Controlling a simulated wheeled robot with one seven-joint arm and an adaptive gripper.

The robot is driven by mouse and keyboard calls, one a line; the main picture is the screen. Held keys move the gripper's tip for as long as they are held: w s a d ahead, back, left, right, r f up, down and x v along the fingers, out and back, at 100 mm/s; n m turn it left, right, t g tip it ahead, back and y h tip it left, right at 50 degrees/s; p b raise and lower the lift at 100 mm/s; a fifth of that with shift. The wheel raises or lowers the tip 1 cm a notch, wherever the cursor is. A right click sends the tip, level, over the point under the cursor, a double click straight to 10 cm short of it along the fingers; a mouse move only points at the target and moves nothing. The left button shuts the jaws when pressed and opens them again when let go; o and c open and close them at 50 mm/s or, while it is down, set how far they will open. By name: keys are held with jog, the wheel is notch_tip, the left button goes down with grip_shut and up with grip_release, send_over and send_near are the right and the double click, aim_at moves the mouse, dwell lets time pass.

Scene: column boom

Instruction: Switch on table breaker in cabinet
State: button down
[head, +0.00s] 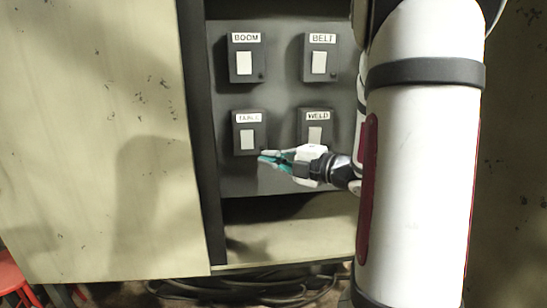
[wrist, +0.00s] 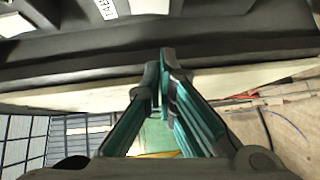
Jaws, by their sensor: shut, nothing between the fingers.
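The cabinet (head: 213,150) stands open, with a dark panel (head: 283,92) inside that bears labelled breakers in two rows. The table breaker (head: 250,132) is at the lower left, a dark box with a pale rocker and a label reading TABLE. My gripper (head: 264,157) is shut and empty, its teal fingers at the lower right corner of that breaker. I cannot tell whether they touch it. In the wrist view my gripper (wrist: 166,62) points toward the panel's lower part, with the fingertips together below a pale rocker (wrist: 107,9). Whether the table rocker is on or off is not clear.
The boom breaker (head: 245,62) and belt breaker (head: 319,62) are in the upper row. The weld breaker (head: 315,130) is right of the table breaker, partly behind my gripper. A pale cabinet door (head: 95,140) fills the left. Cables (head: 250,288) lie below.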

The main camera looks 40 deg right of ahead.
aim_at(247, 140)
jog(key=w+d+f, duration=0.1)
jog(key=w, duration=0.8)
jog(key=shift+w, duration=0.4)
jog(key=shift+f+b, duration=0.1)
jog(key=shift+b, duration=0.3)
jog(key=b, duration=0.2)
jog(key=shift+w+d+f+n+t+b, duration=0.2)
jog(key=shift+w+f+n+t+b, duration=0.1)
jog(key=shift+w+f+b, duration=0.1)
jog(key=shift+s+r+p, duration=0.1)
jog(key=shift+r+p, duration=0.2)
jog(key=shift+p, duration=0.05)
jog(key=shift+a, duration=0.1)
